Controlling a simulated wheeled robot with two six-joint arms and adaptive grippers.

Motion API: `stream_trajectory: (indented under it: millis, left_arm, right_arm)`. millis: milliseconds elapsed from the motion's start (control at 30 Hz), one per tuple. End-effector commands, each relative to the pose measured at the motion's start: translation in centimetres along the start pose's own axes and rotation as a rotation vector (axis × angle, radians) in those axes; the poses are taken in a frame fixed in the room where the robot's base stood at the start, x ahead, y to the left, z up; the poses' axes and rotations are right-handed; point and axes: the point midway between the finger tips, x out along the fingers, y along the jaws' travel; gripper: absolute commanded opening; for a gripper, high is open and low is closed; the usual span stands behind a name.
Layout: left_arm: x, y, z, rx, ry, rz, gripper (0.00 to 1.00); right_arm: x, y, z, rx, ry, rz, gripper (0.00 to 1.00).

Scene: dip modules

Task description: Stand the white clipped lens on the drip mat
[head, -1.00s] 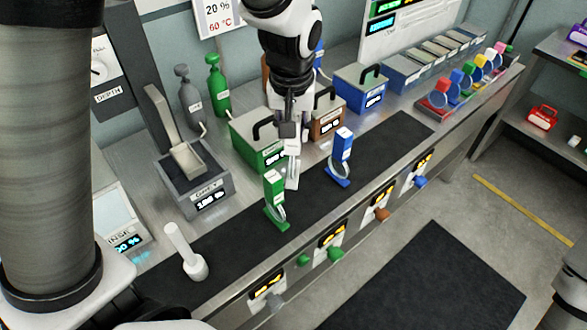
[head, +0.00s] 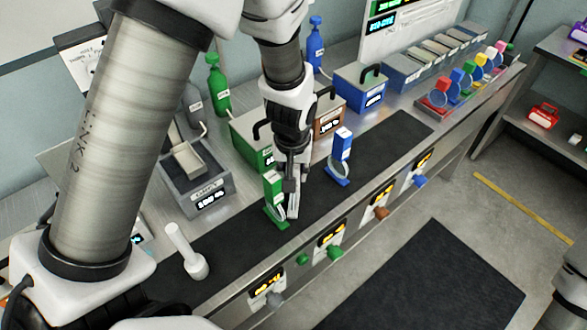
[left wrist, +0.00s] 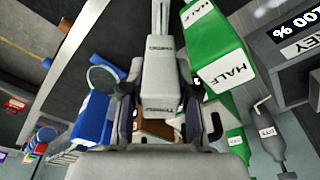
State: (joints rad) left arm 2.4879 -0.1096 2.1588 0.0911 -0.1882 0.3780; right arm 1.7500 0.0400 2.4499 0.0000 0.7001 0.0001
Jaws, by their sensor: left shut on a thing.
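My left gripper (head: 290,178) points down and is shut on the white clipped lens (head: 293,204). In the left wrist view the white clip (left wrist: 160,75) is a pale block between the fingers, with a slim part, perhaps the lens edge-on, beyond it. It hangs over the dark drip mat (head: 388,142), between a green clipped lens (head: 272,190) and a blue one (head: 342,148). It is close beside the green one; I cannot tell whether they touch, or whether the white one touches the mat. My right gripper is not in view.
Green, brown and blue (head: 358,90) handled boxes line the back of the mat. A white pestle-like thing (head: 184,250) stands near the mat's left end. The mat's right part is bare.

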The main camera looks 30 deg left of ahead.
Motion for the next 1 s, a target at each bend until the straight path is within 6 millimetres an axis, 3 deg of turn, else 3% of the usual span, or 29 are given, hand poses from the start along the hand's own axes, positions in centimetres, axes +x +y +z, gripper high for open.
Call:
stream_trajectory:
  millis: [100, 133, 167, 433, 567, 1000]
  left_arm:
    - [0.3, 0.0, 0.1, 0.000, 0.000, 0.000, 0.00]
    - [0.3, 0.0, 0.0, 0.000, 0.000, 0.000, 0.37]
    - [0.3, 0.0, 0.0, 0.000, 0.000, 0.000, 0.41]
    - [0.2, 0.0, 0.0, 0.000, 0.000, 0.000, 0.41]
    - [-0.8, 0.0, -0.1, 0.000, 0.003, 0.001, 0.41]
    - [-10.8, 0.1, -0.1, 0.000, 0.004, 0.002, 0.41]
  right_arm:
    - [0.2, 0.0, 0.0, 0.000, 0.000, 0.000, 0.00]
    - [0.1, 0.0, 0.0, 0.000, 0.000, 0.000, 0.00]
    - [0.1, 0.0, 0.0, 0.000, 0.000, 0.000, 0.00]
    - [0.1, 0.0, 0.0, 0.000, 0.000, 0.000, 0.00]
    - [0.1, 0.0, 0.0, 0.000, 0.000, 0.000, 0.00]
    - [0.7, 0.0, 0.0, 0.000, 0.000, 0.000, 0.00]
